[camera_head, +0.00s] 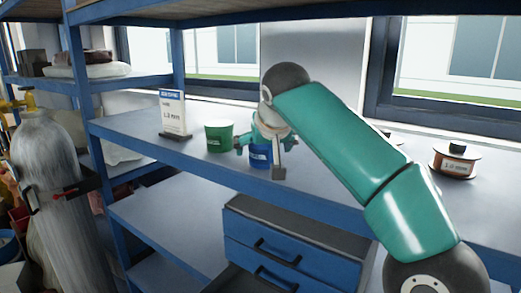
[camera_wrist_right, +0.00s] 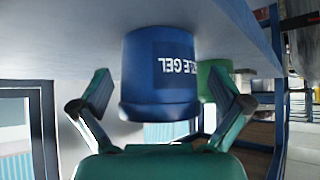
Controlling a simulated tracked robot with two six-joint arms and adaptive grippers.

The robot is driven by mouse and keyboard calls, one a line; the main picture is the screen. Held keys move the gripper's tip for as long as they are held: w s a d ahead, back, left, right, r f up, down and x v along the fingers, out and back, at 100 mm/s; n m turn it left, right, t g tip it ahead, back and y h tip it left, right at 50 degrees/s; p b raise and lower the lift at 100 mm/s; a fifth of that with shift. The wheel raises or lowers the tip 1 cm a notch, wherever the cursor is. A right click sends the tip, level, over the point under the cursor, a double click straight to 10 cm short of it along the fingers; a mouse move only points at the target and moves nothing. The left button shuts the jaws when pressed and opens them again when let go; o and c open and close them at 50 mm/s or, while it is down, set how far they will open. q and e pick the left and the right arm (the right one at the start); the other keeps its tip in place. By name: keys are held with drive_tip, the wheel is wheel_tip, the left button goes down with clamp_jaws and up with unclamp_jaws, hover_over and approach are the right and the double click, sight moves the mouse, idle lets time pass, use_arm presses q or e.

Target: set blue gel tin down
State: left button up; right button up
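The blue gel tin (camera_head: 258,156) stands upright on the blue-framed shelf, partly hidden behind my right gripper (camera_head: 261,150) in the head view. In the right wrist view, which is upside down, the blue tin (camera_wrist_right: 150,75) with its white "GEL" lettering sits between the two fingers of my right gripper (camera_wrist_right: 153,80). The fingers are spread, with a visible gap on each side of the tin. The tin's base appears to be on the shelf (camera_wrist_right: 85,30). My left gripper is not in view.
A green tin (camera_head: 218,136) stands close to the left of the blue one. A label stand (camera_head: 173,115) is farther left. Spools (camera_head: 455,160) stand at the right, beyond my arm. Blue drawers (camera_head: 270,262) are below the shelf.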

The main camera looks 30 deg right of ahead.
drive_tip(key=shift+r, duration=0.1)
drive_tip(key=shift+s+a+r, duration=0.15)
drive_tip(key=shift+s+r, duration=0.2)
drive_tip(key=shift+r, duration=0.1)
drive_tip(key=p+v, duration=0.1)
drive_tip(key=v, duration=1)
drive_tip(key=shift+w+f, duration=0.1)
drive_tip(key=shift+w, duration=0.05)
